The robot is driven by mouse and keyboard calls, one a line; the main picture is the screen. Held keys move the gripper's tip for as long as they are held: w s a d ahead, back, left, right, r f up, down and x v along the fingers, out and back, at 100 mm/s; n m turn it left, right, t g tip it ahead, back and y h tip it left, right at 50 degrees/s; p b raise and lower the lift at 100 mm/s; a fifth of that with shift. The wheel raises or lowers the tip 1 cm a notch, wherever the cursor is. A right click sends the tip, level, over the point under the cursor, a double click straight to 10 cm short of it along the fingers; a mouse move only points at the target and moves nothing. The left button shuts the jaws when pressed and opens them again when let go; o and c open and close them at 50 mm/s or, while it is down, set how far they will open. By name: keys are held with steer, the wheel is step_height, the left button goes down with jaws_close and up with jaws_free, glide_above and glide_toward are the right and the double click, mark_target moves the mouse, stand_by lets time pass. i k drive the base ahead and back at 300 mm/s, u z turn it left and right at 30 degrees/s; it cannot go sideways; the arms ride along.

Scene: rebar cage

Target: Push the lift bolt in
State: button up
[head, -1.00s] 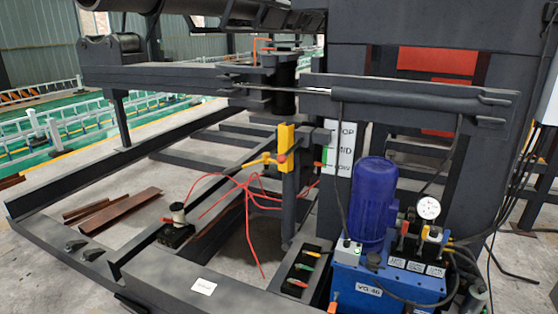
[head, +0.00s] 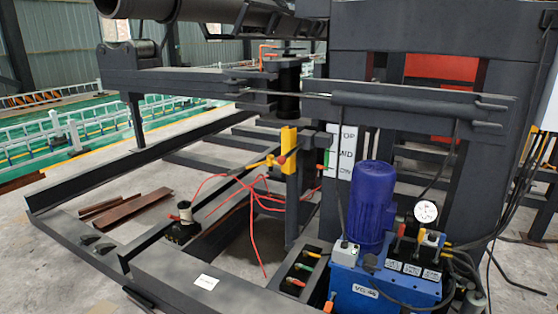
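A yellow upright bracket (head: 289,150) is on a dark post near the middle of the head view. A yellow rod with a red-orange end (head: 272,161) lies across this bracket and sticks out to its left; it looks like the lift bolt. How deep it sits in the bracket is too small to tell. A white plate (head: 341,155) with the words TOP, MID and a partly hidden third word is right of the bracket. My gripper does not show in this view.
Red cables (head: 255,205) hang in loops below the bolt. A blue motor (head: 371,205) and a blue hydraulic unit (head: 385,283) with a gauge (head: 426,211) stand at right. A dark horizontal arm (head: 400,105) crosses above. Rusty bars (head: 135,209) lie on the floor at left.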

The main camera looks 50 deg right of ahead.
mark_target(281, 159)
steer(key=z, duration=0.1)
steer(key=i, duration=0.95)
steer(key=u, duration=0.05)
